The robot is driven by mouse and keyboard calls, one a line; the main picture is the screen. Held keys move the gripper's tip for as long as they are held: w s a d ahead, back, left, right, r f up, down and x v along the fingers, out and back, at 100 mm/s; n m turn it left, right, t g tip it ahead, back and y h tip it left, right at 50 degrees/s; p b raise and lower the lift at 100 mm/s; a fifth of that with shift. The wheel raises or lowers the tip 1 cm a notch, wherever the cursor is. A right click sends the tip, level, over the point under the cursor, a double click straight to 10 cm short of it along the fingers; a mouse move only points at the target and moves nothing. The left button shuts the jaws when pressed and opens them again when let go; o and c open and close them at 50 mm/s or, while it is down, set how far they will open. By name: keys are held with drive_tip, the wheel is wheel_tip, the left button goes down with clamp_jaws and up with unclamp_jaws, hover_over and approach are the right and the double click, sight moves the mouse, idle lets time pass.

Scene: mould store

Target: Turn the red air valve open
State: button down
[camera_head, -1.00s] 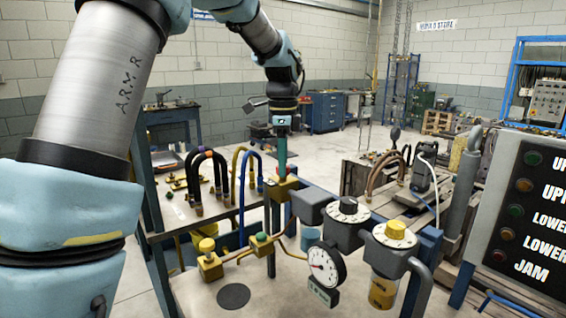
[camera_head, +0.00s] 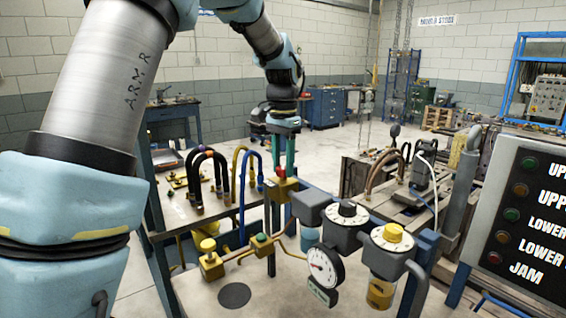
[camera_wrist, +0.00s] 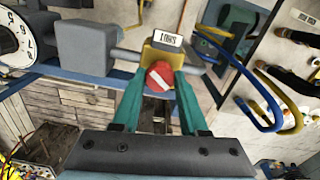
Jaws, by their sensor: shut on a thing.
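The red air valve is a round red knob (camera_wrist: 159,77) with a white bar across its face, on a yellow valve body (camera_wrist: 161,55) with a small label plate, set in a grey pipe. In the head view the red knob (camera_head: 281,173) sits low between my fingers, above the yellow body (camera_head: 285,188). My gripper (camera_head: 283,168) points down from above, its teal fingers shut on either side of the knob. In the wrist view both fingertips of my gripper (camera_wrist: 160,79) touch the knob's sides. The bar slants slightly in this view.
Right of the valve stand a grey regulator with a black knob (camera_head: 347,209), one with a yellow knob (camera_head: 393,233), and a pressure gauge (camera_head: 322,266). Curved hoses (camera_head: 207,180) rise at left. A button panel (camera_head: 525,215) stands at right.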

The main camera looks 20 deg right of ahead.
sight(283, 167)
drive_tip(key=n, duration=0.3)
drive_tip(key=shift+n, duration=0.4)
drive_tip(key=shift+n+p, duration=0.45)
drive_tip(key=shift+n, duration=1.35)
drive_tip(key=shift+c, duration=2.2)
unclamp_jaws()
wheel_tip(283, 167, up, 11)
drive_tip(key=b, duration=0.2)
drive_tip(key=shift+f, duration=0.15)
